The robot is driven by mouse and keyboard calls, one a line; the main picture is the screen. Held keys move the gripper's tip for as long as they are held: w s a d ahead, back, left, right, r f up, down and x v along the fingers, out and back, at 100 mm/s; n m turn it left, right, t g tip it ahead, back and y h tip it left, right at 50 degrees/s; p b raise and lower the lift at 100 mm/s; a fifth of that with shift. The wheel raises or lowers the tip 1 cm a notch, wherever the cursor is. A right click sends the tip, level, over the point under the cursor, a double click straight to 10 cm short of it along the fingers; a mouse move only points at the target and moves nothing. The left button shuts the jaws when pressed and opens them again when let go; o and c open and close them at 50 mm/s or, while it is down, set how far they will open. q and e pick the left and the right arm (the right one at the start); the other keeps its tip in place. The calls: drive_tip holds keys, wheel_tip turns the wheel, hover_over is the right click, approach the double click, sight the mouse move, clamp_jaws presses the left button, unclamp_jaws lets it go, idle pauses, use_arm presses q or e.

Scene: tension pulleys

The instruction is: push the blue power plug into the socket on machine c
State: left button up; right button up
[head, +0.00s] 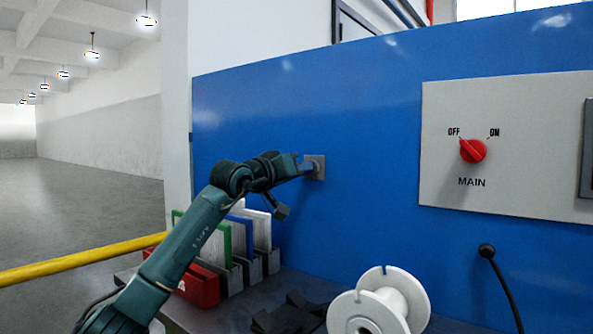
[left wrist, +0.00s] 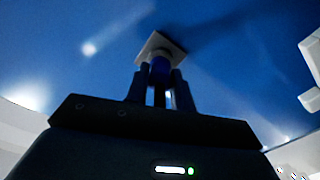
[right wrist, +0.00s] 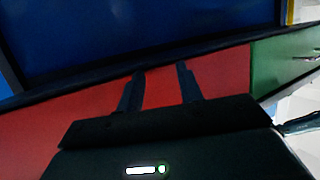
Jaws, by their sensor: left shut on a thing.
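My left gripper (head: 300,168) reaches across to the blue panel and is shut on the blue power plug. In the left wrist view the plug (left wrist: 159,70) sits between the two fingers (left wrist: 158,85), its front end at the grey square socket plate (left wrist: 160,46). The socket (head: 317,166) also shows in the head view, with the gripper tip at its face. The plug's prongs are hidden, so I cannot tell how deep it sits. My right gripper (right wrist: 160,85) is open and empty in the right wrist view, in front of a red surface (right wrist: 85,125).
Below the socket, a rack holds green (head: 216,240), blue and white boards beside a red box (head: 197,287). A white spool (head: 380,303) stands at the front. A grey panel (head: 500,140) with a red MAIN knob (head: 473,151) is at right; a black cable (head: 503,278) hangs below it.

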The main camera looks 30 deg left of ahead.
use_arm(q)
drive_tip(key=shift+p, duration=0.75)
idle(1.6)
drive_tip(key=shift+w+p, duration=0.5)
drive_tip(key=shift+p, duration=0.05)
idle(0.4)
drive_tip(key=o, duration=1)
drive_tip(key=shift+o, duration=0.2)
